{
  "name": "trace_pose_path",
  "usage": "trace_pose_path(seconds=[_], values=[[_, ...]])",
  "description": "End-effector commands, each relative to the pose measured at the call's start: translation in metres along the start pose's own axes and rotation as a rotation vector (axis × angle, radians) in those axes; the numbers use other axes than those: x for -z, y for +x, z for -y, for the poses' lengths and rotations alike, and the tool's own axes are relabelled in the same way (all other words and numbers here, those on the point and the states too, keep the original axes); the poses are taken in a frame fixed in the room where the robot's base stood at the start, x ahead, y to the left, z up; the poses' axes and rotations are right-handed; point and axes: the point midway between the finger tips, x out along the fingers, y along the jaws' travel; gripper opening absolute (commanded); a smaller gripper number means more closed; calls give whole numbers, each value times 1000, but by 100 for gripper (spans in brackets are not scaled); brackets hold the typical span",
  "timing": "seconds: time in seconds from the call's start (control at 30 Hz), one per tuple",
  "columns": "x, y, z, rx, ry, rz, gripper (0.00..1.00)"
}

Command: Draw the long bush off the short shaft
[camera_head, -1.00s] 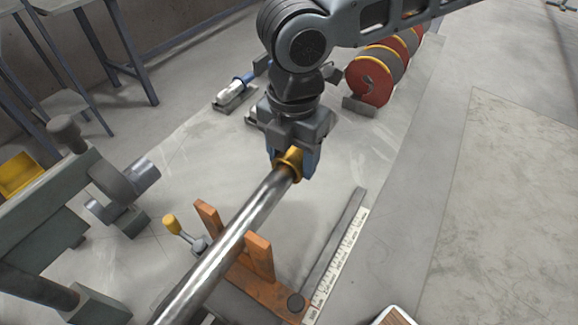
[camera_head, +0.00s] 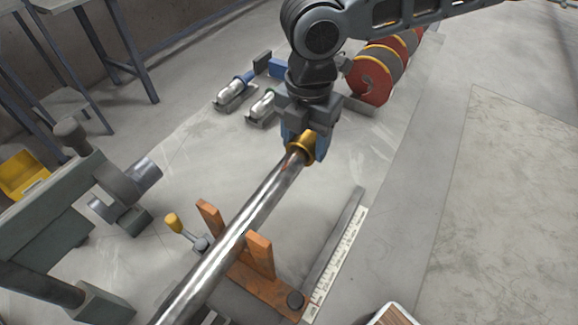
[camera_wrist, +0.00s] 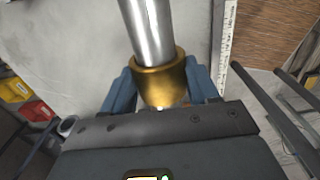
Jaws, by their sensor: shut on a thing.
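The bronze flanged bush (camera_head: 303,142) sits at the far upper end of the bright steel shaft (camera_head: 228,240). My gripper (camera_head: 306,150) is shut on the bush, its blue fingers on either side of it. In the wrist view the bush (camera_wrist: 160,84) lies between the fingers, and the shaft (camera_wrist: 146,32) runs into its flanged end. The bush is in line with the shaft; how much shaft is still inside it is hidden. The shaft rests tilted in the picture across an orange V-shaped support (camera_head: 258,256).
A yellow-knobbed clamp (camera_head: 172,222) stands left of the support, and a white scale strip (camera_head: 338,265) lies to its right. A grey machine (camera_head: 75,205) is at left. Red-and-grey discs (camera_head: 372,78) and two small metal fixtures (camera_head: 235,92) stand behind. Floor at right is clear.

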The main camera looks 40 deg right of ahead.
Motion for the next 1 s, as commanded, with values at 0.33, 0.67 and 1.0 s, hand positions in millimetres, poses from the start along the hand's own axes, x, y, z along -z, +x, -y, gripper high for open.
trace_pose_path(seconds=[0.33,0.67,1.0], values=[[-16,-1,0,-1,1,0,29],[-30,-1,-1,-1,2,1,29],[-45,-1,0,-1,2,1,29]])
